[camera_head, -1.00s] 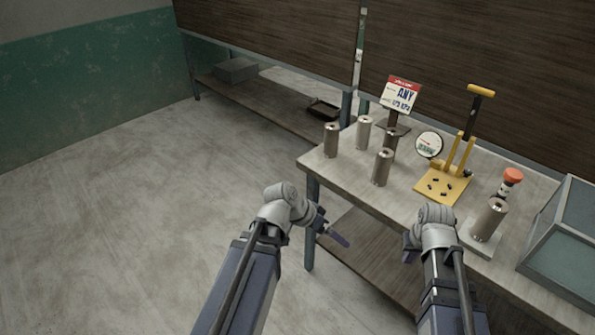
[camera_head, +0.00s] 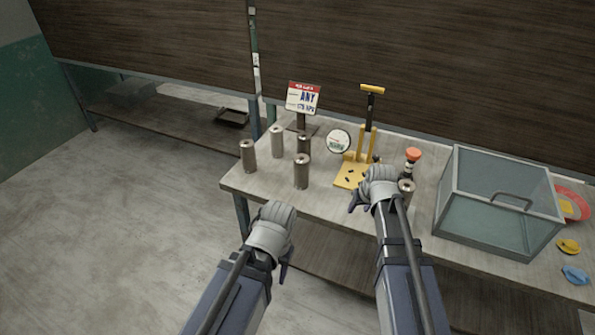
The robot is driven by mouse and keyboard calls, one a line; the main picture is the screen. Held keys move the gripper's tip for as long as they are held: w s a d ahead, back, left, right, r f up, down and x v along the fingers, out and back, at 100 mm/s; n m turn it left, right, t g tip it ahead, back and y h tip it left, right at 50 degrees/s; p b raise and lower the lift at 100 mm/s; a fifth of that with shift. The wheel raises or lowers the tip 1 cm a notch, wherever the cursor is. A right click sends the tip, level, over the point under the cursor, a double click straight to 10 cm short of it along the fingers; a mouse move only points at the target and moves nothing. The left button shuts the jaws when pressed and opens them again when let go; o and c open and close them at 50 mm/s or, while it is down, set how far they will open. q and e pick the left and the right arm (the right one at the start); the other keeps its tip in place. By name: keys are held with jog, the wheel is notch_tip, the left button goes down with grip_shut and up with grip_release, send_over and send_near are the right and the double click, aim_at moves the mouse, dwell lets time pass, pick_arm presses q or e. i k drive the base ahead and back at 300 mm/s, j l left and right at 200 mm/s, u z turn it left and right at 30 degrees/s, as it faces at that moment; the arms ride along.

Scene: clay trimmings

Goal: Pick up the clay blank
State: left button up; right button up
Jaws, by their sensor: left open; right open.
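I cannot tell for sure which thing is the clay blank. Several upright grey-brown cylinders stand on the table: one at its left end (camera_head: 248,156), a paler one behind it (camera_head: 277,142), one in front (camera_head: 302,171) and one partly hidden behind it (camera_head: 304,145). Another cylinder (camera_head: 407,190) stands to the right, partly hidden by my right arm. My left gripper (camera_head: 285,272) is open, in front of the table's front edge, apart from the cylinders. My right gripper (camera_head: 356,201) is open near the front edge, in front of the yellow stand; its fingers are mostly hidden.
The table (camera_head: 265,188) also holds a sign (camera_head: 303,98), a round dial (camera_head: 339,141), a yellow stand (camera_head: 350,175), an orange-topped bottle (camera_head: 413,156) and a large glass box (camera_head: 480,205). A red dish (camera_head: 572,204) and yellow and blue pieces lie at the right. Floor at left is clear.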

aim_at(301, 161)
jog(key=i+j+z, duration=0.1)
jog(key=j, duration=0.4)
jog(key=i+j+z, duration=0.1)
jog(key=j, duration=0.35)
jog(key=i+j+z, duration=0.1)
jog(key=j, duration=0.4)
jog(key=i, duration=0.5)
